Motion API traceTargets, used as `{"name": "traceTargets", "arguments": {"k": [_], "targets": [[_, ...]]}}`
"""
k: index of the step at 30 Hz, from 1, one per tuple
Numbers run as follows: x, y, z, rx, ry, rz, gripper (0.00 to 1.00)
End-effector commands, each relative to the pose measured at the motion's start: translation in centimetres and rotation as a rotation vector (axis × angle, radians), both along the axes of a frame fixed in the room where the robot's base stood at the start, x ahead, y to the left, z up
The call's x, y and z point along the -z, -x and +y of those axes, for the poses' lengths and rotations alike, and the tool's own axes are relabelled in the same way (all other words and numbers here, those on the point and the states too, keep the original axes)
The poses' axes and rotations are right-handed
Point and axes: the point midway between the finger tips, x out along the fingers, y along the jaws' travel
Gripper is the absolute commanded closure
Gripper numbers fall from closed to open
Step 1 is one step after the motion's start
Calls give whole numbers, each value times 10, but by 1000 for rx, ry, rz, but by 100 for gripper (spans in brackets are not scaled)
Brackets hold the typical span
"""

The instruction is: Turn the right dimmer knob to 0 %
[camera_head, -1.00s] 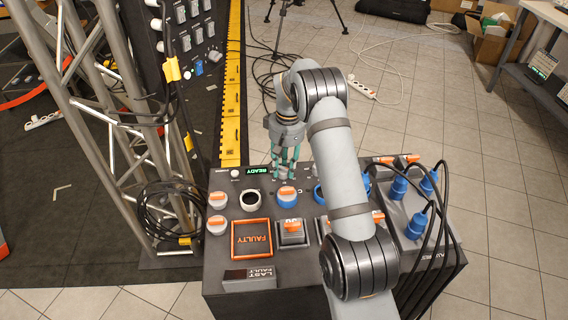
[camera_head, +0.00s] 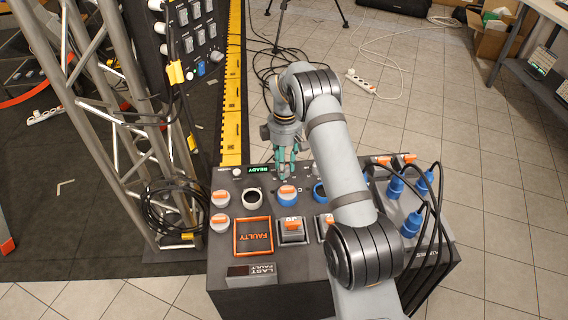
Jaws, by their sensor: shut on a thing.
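My gripper (camera_head: 287,170) points down at the far edge of the dark control box (camera_head: 290,272), just right of the green READY display (camera_head: 260,169). Its teal fingers are shut on a small knob at the box top. The fingers hide most of that knob, so its pointer and setting cannot be read. I cannot tell from its markings whether it is the right dimmer knob. Another small pale knob (camera_head: 236,172) is left of the display, clear of my gripper.
Orange-and-white knobs (camera_head: 220,198), a black-and-white ring (camera_head: 253,198) and an orange-framed FAULTY panel (camera_head: 253,237) are on the box. Blue plugs with black cables (camera_head: 411,225) crowd its right side. A truss (camera_head: 130,120) stands left. My arm covers part of the box.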

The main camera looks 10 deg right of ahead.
Motion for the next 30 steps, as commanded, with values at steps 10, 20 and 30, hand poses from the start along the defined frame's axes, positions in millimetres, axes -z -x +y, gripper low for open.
{"name": "traceTargets", "arguments": {"k": [10, 20, 30], "targets": [[1, 2, -2, -144, 1, 8, 96], [2, 2, -3, -174, 3, 8, 96], [2, 2, -3, -172, 3, 8, 65]]}}
